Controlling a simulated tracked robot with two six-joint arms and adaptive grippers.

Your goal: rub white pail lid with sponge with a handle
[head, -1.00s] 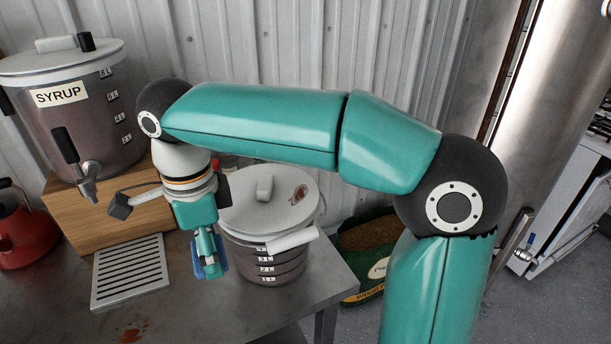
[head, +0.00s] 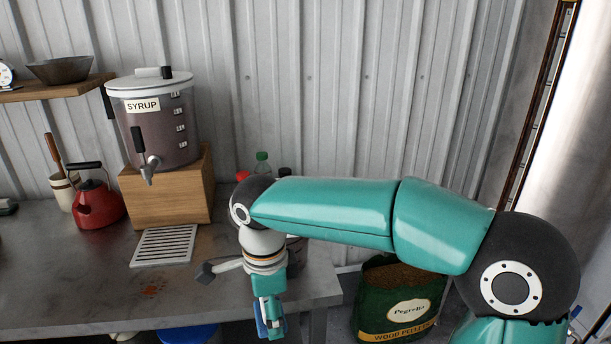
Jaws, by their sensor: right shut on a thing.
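My right gripper (head: 270,322) is shut on a blue thing (head: 262,322), which looks like the sponge; its handle is mostly hidden by the fingers. The gripper points down near the front right of the metal table. The white pail lid cannot be made out now. My right forearm and wrist cover the place behind them, and only a narrow bit of what may be the pail shows beside the wrist. Whether the sponge touches anything cannot be told. My left gripper is not in view.
A syrup dispenser (head: 168,135) stands on a wooden box (head: 170,195) at the back. Bottles (head: 262,162) stand behind my arm.

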